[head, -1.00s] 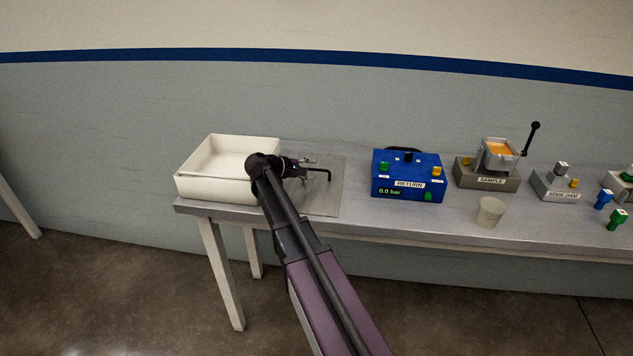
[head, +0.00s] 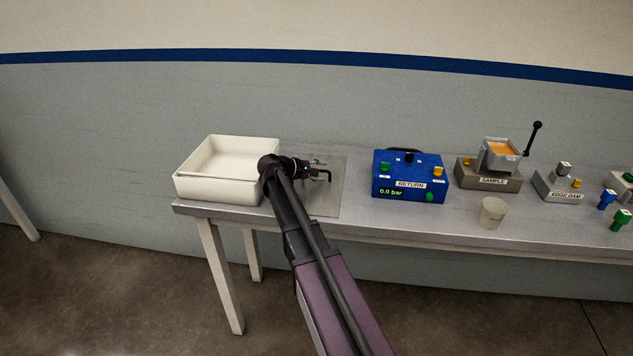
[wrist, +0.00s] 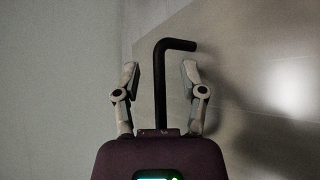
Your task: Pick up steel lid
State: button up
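The steel lid (head: 323,202) is a flat grey plate lying on the bench, right of the white tray. A black bent handle (head: 328,176) stands out at my gripper. In the wrist view the handle (wrist: 160,88) runs up between the two fingers and bends right past their tips. My gripper (head: 313,167) is over the lid. In the wrist view my gripper (wrist: 159,72) is open, one finger on each side of the handle, with gaps on both sides. The lid (wrist: 225,50) fills the right of that view. My arm hides the lid's left part.
The white tray (head: 190,188) stands close on the left at the bench end. A blue RETURN box (head: 409,166) stands to the right, then the SAMPLE block (head: 489,178) and a pale cup (head: 492,212). Bench between lid and blue box is clear.

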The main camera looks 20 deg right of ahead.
grip_shut()
jog(key=shift+r, duration=0.15)
notch_tip(320, 180, up, 3)
jog(key=p, duration=0.3)
jog(key=s+a, duration=0.3)
jog(key=s, duration=0.1)
jog(key=s+a+r+p, duration=0.1)
jog(key=s+a, duration=0.2)
jog(key=s, duration=0.1)
jog(key=s+a+p, duration=0.1)
jog(key=s+a, duration=0.2)
jog(key=s, duration=0.1)
jog(key=shift+s+a+r, duration=0.3)
jog(key=shift+s+r, duration=0.1)
